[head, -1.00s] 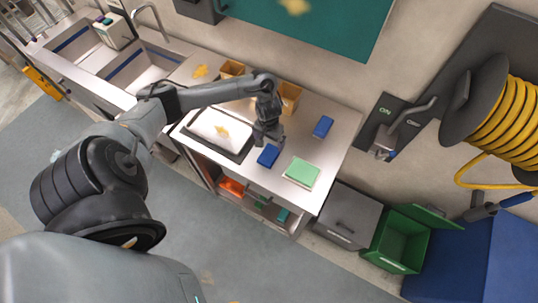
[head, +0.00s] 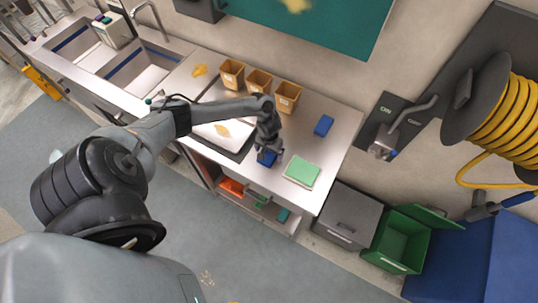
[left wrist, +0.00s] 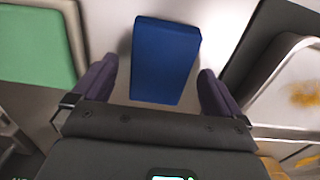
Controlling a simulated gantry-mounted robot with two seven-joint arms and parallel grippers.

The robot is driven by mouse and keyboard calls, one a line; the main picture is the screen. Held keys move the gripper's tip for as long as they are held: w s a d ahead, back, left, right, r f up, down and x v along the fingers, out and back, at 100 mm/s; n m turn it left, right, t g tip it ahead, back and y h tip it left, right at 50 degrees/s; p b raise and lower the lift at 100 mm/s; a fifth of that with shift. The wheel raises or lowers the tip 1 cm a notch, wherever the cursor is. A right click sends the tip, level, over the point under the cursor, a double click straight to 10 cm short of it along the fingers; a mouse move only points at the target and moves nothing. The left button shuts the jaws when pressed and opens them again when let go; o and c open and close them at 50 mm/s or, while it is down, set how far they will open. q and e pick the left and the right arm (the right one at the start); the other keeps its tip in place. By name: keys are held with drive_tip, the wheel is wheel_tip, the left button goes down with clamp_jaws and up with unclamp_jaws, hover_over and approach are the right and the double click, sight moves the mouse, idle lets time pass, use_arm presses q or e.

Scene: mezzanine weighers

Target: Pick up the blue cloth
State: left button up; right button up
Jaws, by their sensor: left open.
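A blue folded cloth (head: 267,158) lies on the metal bench, partly hidden by my left gripper (head: 269,153) in the head view. In the left wrist view this blue cloth (left wrist: 163,60) lies lengthwise between the two open fingers of my left gripper (left wrist: 160,72). Gaps show on both sides of it, and nothing is held. A second, smaller-looking blue item (head: 323,125) lies farther back to the right on the same bench. My right gripper is not in view.
A green folded cloth (head: 301,171) lies right of the blue one. A dark tray with a white, yellow-stained top (head: 236,153) is to the left. Several tan bins (head: 288,97) stand along the back. Sinks (head: 143,75) are farther left. Bench at right is clear.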

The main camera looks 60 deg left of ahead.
sight(269, 153)
use_arm(q)
drive_tip(key=shift+f, duration=0.15)
drive_tip(key=c, duration=1.1)
drive_tip(key=shift+r, duration=0.65)
wheel_tip(269, 153, up, 3)
drive_tip(key=shift+f, duration=0.2)
drive_tip(key=w+d+r+p, duration=0.2)
drive_tip(key=d+r, duration=0.5)
drive_tip(key=d, duration=0.4)
drive_tip(key=shift+w+d+p, duration=0.2)
drive_tip(key=shift+p, duration=0.45)
